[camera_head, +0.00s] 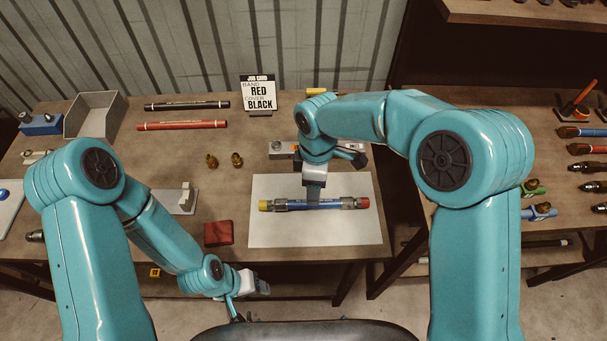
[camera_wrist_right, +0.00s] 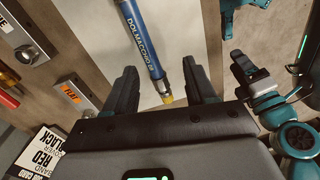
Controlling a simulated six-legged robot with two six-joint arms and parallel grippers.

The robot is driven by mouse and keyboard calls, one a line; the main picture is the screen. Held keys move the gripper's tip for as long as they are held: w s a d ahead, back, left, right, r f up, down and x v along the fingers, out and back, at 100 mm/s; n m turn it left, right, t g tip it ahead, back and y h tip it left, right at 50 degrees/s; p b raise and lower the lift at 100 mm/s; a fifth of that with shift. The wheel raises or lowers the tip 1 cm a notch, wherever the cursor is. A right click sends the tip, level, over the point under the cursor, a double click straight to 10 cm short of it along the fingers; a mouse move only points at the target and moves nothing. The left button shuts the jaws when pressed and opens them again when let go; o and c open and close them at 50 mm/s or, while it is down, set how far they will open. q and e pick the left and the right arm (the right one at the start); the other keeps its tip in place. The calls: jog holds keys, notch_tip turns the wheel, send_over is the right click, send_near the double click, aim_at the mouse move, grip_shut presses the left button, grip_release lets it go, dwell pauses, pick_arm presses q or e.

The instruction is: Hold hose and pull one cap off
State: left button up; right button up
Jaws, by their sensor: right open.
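A blue hose (camera_head: 318,204) with metal fittings lies across the white mat (camera_head: 340,232). It has a yellow cap (camera_head: 264,205) on its left end and a red cap (camera_head: 365,202) on its right end. My right gripper (camera_head: 313,193) is over the middle of the hose, fingers pointing down, open. In the right wrist view the hose (camera_wrist_right: 147,42) runs between its spread fingers (camera_wrist_right: 159,68), with the yellow cap (camera_wrist_right: 167,99) near the palm; contact cannot be told. My left gripper (camera_head: 255,284) is low at the table's front edge, away from the hose; its jaws are unclear.
A red block (camera_head: 217,234) lies left of the mat. Two brass fittings (camera_head: 237,159), a grey device (camera_head: 280,150) and a job card (camera_head: 258,92) stand behind. Black (camera_head: 187,105) and red (camera_head: 181,125) hoses lie near an empty grey bin (camera_head: 97,113). The mat's front is clear.

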aim_at(304, 202)
jog(key=shift+n+t, duration=0.5)
jog(key=shift+n, duration=0.3)
jog(key=f, duration=0.3)
jog(key=w+a+f, duration=0.1)
jog(key=f, duration=0.3)
jog(key=a+f, duration=0.1)
jog(key=f, duration=0.2)
jog(key=shift+w+a+f, duration=0.15)
jog(key=shift+w+f, duration=0.1)
grip_shut()
